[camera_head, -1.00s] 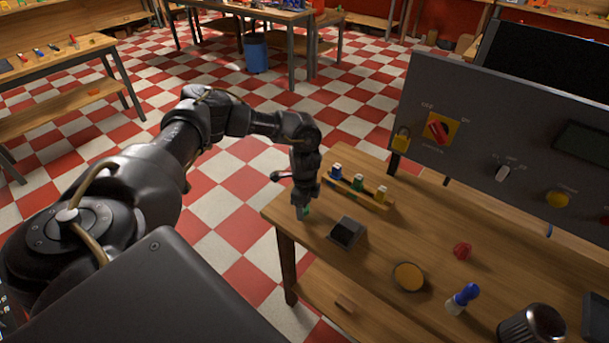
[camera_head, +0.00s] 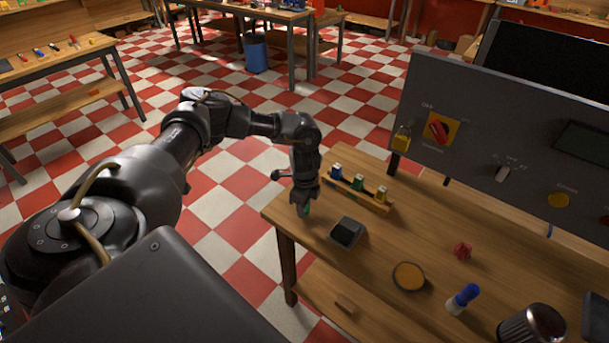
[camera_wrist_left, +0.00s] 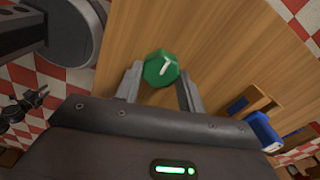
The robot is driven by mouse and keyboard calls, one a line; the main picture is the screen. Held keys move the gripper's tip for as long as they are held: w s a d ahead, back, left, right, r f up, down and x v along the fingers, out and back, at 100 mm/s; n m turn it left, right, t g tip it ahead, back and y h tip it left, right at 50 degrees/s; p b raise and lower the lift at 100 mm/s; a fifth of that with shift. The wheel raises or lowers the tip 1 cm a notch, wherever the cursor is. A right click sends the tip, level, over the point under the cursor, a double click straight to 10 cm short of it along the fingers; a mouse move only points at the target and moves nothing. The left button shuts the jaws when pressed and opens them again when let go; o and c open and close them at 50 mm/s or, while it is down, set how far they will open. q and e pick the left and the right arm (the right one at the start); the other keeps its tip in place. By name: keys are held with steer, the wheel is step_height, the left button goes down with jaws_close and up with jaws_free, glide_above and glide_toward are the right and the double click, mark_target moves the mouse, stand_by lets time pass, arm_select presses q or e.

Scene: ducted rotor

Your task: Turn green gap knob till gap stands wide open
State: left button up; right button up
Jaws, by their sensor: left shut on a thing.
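The green gap knob (camera_wrist_left: 161,69) sits near the bench's left corner, with a white mark on its top in the left wrist view. My left gripper (camera_wrist_left: 160,84) points down over it, shut on it with a finger at each side. In the head view the left gripper (camera_head: 303,206) hides most of the knob, and only a bit of green (camera_head: 306,209) shows below the fingers. The gap that the knob sets cannot be made out. My right gripper is not in view.
A black block (camera_head: 347,232) stands right of the gripper. A wooden rack (camera_head: 350,192) with blue, green and yellow pieces lies behind. A yellow disc (camera_head: 409,276), a red knob (camera_head: 462,251) and a blue-handled tool (camera_head: 463,298) are farther right. A grey panel (camera_head: 480,125) rises behind.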

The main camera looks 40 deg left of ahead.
arm_select(q)
steer(key=m, duration=0.4)
steer(key=m+b, duration=0.1)
steer(key=m, duration=0.3)
steer(key=shift+s+f+m+b, duration=0.1)
steer(key=shift+s+m+b, duration=0.05)
steer(key=shift+m+b, duration=0.25)
steer(key=m+b, duration=0.2)
steer(key=m, duration=0.3)
steer(key=shift+a, duration=0.1)
steer(key=shift+s+m+b, duration=0.1)
steer(key=shift+m+b, duration=0.4)
steer(key=shift+m, duration=2)
steer(key=shift+a, duration=0.1)
steer(key=o, duration=1)
step_height(320, 180, up, 11)
steer(key=shift+r+p, duration=0.1)
steer(key=shift+p, duration=0.55)
